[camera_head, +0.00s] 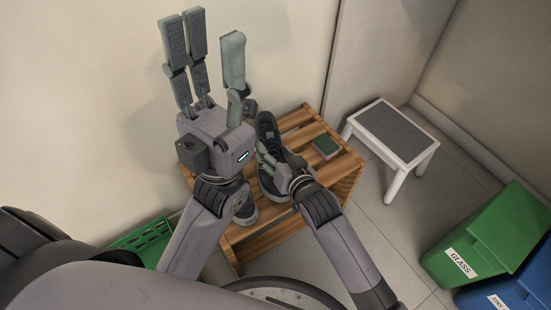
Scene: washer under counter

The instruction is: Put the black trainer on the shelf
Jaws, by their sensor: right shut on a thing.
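The wooden slatted shelf (308,123) stands against the wall. A black trainer (266,126) is at its left part, upper end towards the wall. My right gripper (268,155) is shut on this trainer and covers much of it. I cannot tell whether the trainer touches the slats. A dark shoe with a pale sole (247,214) shows lower left, partly hidden behind my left arm. My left gripper (213,48) is open and empty, fingers pointing up, in front of the wall and left of the trainer.
A green and red sponge-like block (325,147) lies on the shelf's right side. A white step stool (392,133) stands to the right. A green GLASS bin (490,240) and blue bin (515,285) are at lower right. A green crate (148,240) is at lower left.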

